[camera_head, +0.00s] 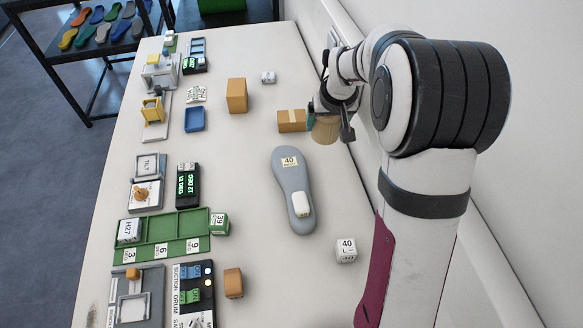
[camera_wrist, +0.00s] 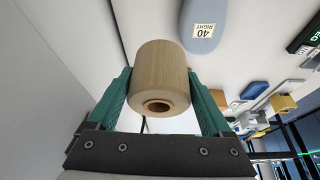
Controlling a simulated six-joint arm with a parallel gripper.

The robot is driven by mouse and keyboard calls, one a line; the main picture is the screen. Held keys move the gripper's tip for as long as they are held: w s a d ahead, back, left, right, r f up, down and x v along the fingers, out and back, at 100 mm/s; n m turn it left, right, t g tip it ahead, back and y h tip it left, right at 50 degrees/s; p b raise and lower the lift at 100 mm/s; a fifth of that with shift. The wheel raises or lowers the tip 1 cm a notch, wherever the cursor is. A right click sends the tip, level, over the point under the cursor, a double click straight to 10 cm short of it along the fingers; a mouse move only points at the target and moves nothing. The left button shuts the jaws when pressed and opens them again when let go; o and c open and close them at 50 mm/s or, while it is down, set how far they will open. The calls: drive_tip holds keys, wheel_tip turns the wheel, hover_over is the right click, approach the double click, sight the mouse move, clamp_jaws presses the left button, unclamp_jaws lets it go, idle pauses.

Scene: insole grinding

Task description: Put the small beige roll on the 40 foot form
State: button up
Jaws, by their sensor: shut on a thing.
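The small beige roll (camera_wrist: 160,78) is held between the two green fingers of my gripper (camera_wrist: 165,97) in the wrist view. In the head view the roll (camera_head: 326,129) hangs below my gripper (camera_head: 328,106), near the right wall, partly hidden by the wrist. The 40 foot form (camera_head: 292,180) is a grey sole shape lying on the table, with a "40" label near its upper end and a white block on its lower end. Its labelled end also shows in the wrist view (camera_wrist: 205,20). The roll is apart from the form, up and right of it.
A small cardboard box (camera_head: 291,121) lies beside the roll, and a taller brown box (camera_head: 237,95) stands further left. A white cube marked 40 (camera_head: 346,250) sits below the form. A green tray (camera_head: 160,229) and several devices line the table's left side.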

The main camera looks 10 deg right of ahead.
sight(335, 140)
drive_tip(key=shift+m, duration=0.3)
drive_tip(key=s, duration=0.1)
drive_tip(key=s+d, duration=0.1)
drive_tip(key=s, duration=0.2)
drive_tip(key=shift+d+r, duration=0.15)
drive_tip(key=shift+d, duration=0.1)
drive_tip(key=w+a+f, duration=0.1)
drive_tip(key=a+f, duration=0.1)
drive_tip(key=a, duration=0.1)
drive_tip(key=w+a+f, duration=0.2)
drive_tip(key=a, duration=0.1)
drive_tip(key=w+a+f, duration=0.2)
drive_tip(key=a+f, duration=0.1)
drive_tip(key=shift+w+a, duration=0.25)
drive_tip(key=shift+a, duration=0.1)
drive_tip(key=shift+f, duration=1.95)
drive_tip(key=o, duration=1.2)
drive_tip(key=shift+f, duration=0.15)
drive_tip(key=shift+o, duration=0.2)
